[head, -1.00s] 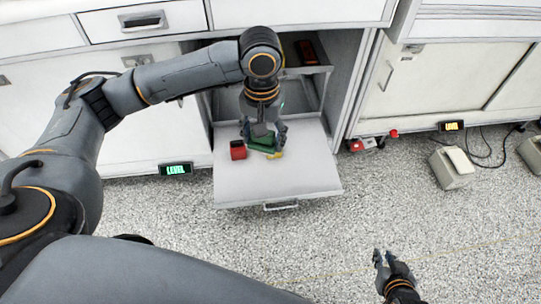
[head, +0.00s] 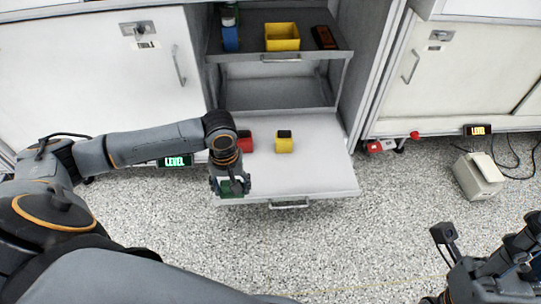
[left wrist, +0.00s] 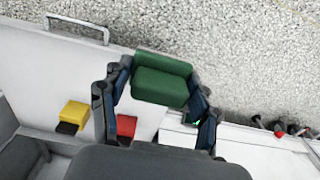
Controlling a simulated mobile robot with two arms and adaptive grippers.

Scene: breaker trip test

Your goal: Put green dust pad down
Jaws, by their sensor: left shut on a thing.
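The green dust pad (left wrist: 162,78) is gripped between the two fingers of my left gripper (left wrist: 160,95) in the left wrist view. In the head view my left gripper (head: 230,190) points down over the front left corner of the pulled-out lower drawer (head: 310,182), and part of the pad (head: 226,187) shows dark green there. Its height above the drawer is hard to tell. A red block (head: 244,146) and a yellow block with a black top (head: 284,146) stand on the drawer behind it. My right gripper (head: 490,268) is at the lower right, its fingers unclear.
The upper drawer (head: 275,57) holds a blue bottle (head: 230,38), a yellow bin (head: 282,37) and a dark device (head: 324,37). The lower drawer's right half is clear. A beige box (head: 479,175) with cables and a red plug (head: 381,146) lie on the floor at right.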

